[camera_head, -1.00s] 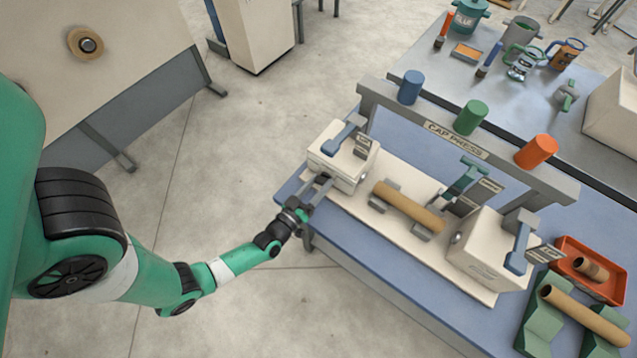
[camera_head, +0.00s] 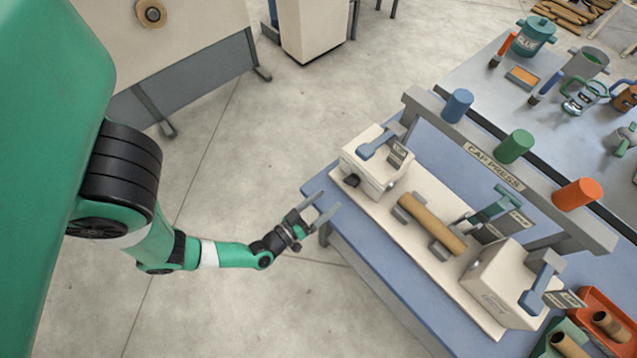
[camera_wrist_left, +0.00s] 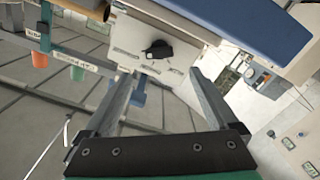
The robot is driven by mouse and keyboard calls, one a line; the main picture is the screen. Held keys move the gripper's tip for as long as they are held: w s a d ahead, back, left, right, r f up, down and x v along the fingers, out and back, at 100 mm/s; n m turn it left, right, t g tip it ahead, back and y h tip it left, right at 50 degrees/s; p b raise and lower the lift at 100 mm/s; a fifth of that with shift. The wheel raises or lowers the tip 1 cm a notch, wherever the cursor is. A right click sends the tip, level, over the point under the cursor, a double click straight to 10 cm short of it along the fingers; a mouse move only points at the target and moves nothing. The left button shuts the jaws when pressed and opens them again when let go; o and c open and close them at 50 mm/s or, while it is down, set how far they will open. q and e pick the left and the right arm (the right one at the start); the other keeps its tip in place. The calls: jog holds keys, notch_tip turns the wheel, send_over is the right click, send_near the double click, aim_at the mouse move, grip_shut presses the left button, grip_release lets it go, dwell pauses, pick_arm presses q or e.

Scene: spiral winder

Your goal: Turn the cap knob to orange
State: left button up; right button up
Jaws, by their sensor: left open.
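The cap press beam (camera_head: 492,165) carries a blue cylinder (camera_head: 457,105), a green cylinder (camera_head: 515,146) and an orange cylinder (camera_head: 577,194). A black knob (camera_head: 352,180) sits on the end face of the white box (camera_head: 375,165) at the left of the machine. The knob also shows in the left wrist view (camera_wrist_left: 158,49), ahead and between the fingers; its setting cannot be read. My left gripper (camera_head: 327,205) is open and empty, off the table edge and apart from the knob. My right gripper is not in view.
A brown tube (camera_head: 432,224) lies on cradles between the left box and a right white box (camera_head: 500,285). A blue lever (camera_head: 380,140) tops the left box. An orange tray (camera_head: 596,310) stands at lower right. Open floor lies around my left arm.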

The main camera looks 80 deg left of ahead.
pick_arm(q)
jog(key=shift+v, duration=1.25)
